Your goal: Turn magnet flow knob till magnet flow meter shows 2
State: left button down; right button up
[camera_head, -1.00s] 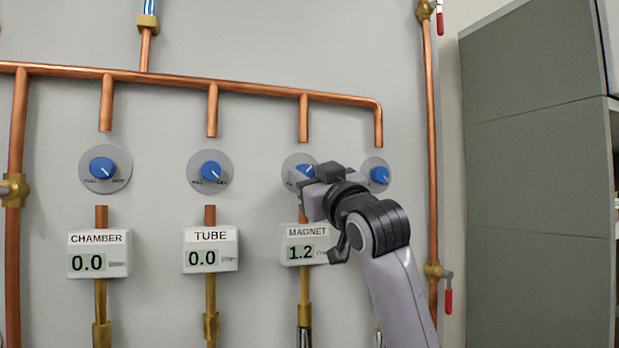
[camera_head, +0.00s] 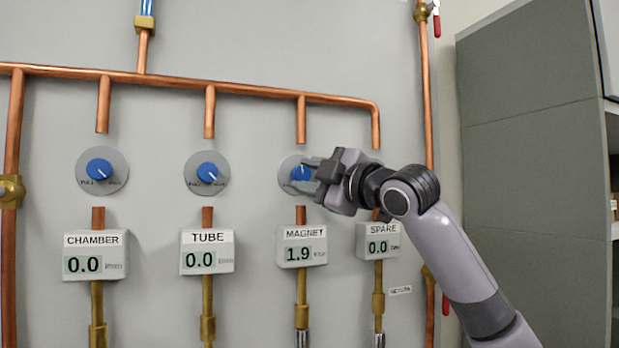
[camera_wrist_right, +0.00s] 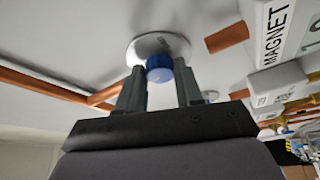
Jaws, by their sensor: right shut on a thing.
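The magnet flow knob (camera_head: 300,173) is blue on a grey round dial plate, partly hidden by my right gripper in the head view. The magnet flow meter (camera_head: 302,247) below it reads 1.9. My right gripper (camera_head: 314,176) reaches the knob from the right and is shut on it. In the right wrist view the blue knob (camera_wrist_right: 160,72) sits between the two dark fingers of the right gripper (camera_wrist_right: 160,88). My left gripper is out of view.
The chamber knob (camera_head: 98,169) and tube knob (camera_head: 207,172) are to the left, above their meters reading 0.0. The spare meter (camera_head: 378,241) reads 0.0. Copper pipe (camera_head: 200,84) runs across the wall panel. A grey cabinet (camera_head: 530,150) stands at right.

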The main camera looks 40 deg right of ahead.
jog(key=shift+r+n+g+y, duration=0.15)
jog(key=shift+n+g, duration=0.15)
jog(key=shift+n, duration=0.55)
jog(key=shift+n+g+y, duration=0.15)
jog(key=shift+n+g, duration=0.15)
jog(key=shift+n, duration=0.55)
jog(key=o, duration=1)
jog(key=shift+o, duration=0.2)
jog(key=shift+s, duration=0.1)
jog(key=s+d+b, duration=0.1)
jog(key=s+b, duration=0.1)
jog(key=s, duration=0.5)
jog(key=shift+d, duration=0.1)
